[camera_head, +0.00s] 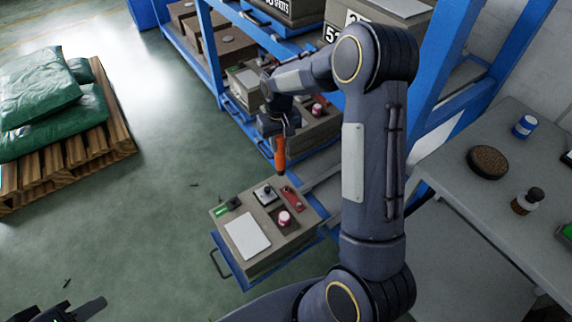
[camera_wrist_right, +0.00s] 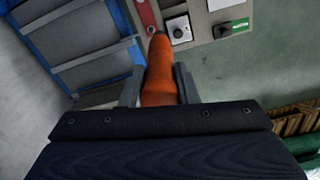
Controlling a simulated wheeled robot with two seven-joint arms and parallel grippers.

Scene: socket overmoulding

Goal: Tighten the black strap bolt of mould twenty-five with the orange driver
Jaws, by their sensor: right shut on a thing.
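The orange driver (camera_head: 280,155) hangs roughly upright in my right gripper (camera_head: 280,128), above the back edge of a grey-brown mould (camera_head: 228,218). In the right wrist view the driver (camera_wrist_right: 160,82) sits between the two fingers (camera_wrist_right: 158,88), its dark tip near a red strap (camera_wrist_right: 146,12). The red strap (camera_head: 293,199), a light plate with a dark knob (camera_head: 266,194) and a black block (camera_head: 234,203) are on the mould's top. I cannot tell which holds the black bolt or whether the tip touches. My left gripper (camera_head: 80,312) is cut off at the bottom left.
The mould rests on a blue pulled-out tray (camera_head: 222,266) with a handle. A blue rack (camera_head: 208,55) with more moulds stands behind. A grey bench (camera_head: 468,245) with small containers is at right.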

